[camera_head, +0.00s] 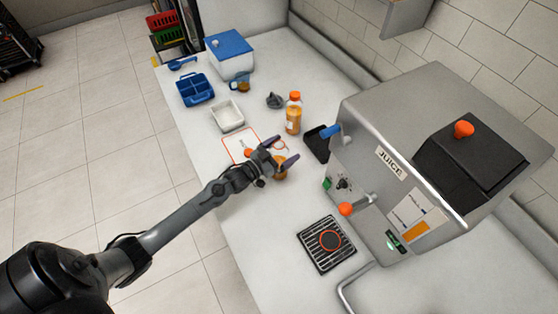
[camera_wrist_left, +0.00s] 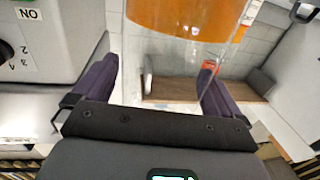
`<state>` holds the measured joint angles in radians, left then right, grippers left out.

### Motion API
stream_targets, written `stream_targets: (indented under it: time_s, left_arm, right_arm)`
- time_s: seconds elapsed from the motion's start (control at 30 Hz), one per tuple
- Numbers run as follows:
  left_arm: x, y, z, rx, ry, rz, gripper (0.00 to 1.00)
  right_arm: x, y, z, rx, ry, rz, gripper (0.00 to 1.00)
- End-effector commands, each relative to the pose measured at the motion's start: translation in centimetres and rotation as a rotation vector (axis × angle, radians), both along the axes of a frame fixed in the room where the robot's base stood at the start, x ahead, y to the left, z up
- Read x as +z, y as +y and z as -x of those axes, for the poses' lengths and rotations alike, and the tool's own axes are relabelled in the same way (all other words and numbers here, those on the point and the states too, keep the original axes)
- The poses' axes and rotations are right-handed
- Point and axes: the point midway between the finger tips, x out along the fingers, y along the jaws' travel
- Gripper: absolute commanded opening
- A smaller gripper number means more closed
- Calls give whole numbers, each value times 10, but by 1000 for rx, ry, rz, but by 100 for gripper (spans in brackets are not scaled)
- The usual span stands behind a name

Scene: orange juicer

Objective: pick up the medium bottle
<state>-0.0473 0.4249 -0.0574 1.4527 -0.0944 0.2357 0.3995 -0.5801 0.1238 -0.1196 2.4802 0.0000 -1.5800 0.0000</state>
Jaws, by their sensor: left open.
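My left gripper (camera_head: 281,151) is open over the white counter, its two dark fingers spread apart. A small bottle with orange content (camera_head: 280,171) is at the gripper, partly hidden by the fingers. In the left wrist view a clear container with orange liquid (camera_wrist_left: 185,18) fills the top, just beyond the open fingers; its upper part is cut off. I cannot tell whether the fingers touch it. A taller orange bottle with an orange cap (camera_head: 293,120) stands upright behind the gripper. I cannot tell for sure which is the medium bottle. My right gripper is not in view.
The steel juicer (camera_head: 400,150) stands to the right, with a black drip grate (camera_head: 314,256) in front. A black tray (camera_head: 315,146), white tray (camera_head: 227,117), blue caddy (camera_head: 194,90) and blue-lidded box (camera_head: 230,66) stand farther back. The front left counter is clear.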

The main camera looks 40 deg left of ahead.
Motion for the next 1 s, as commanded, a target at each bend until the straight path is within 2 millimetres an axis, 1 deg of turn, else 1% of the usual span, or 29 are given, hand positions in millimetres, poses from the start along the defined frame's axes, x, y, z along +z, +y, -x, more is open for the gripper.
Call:
stream_targets:
  time_s: [0.1,0.13,0.7,0.73,1.0]
  left_arm:
    - [0,0,0,0,0,0,99]
    - [0,0,0,0,0,0,96]
    - [0,0,0,0,0,0,9]
    - [2,0,0,0,-3,0,6]
    - [3,0,0,0,-3,0,6]
  right_arm:
    - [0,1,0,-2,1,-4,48]
    - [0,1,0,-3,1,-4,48]
    - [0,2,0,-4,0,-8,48]
    - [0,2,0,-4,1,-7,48]
    - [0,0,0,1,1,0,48]
